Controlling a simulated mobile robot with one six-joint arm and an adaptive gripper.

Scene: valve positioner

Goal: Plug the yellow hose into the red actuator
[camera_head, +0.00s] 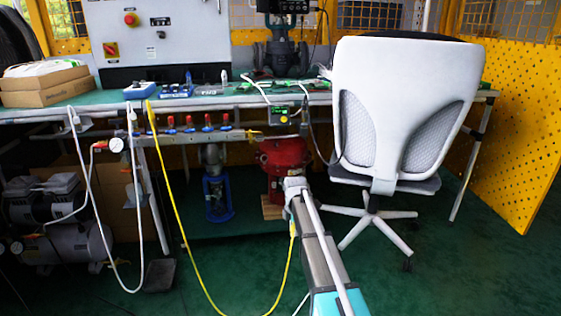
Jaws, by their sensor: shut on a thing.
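The red actuator (281,156) is a round red body below the workbench, right of centre in the head view, standing on a wooden block. The yellow hose (180,222) hangs from the bench's front edge, loops down near the floor and rises to my gripper (293,187). My gripper is shut on the yellow hose, in front of the actuator's lower part. My gripper and arm hide the hose's end and part of the actuator, so I cannot tell whether the hose touches the actuator.
A white office chair (395,110) stands close on the right of my arm. The workbench (60,112) spans above the actuator. A row of red-handled valves (190,130) runs below its edge. A blue valve (217,195) stands to the left. White hoses (95,215) hang at left.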

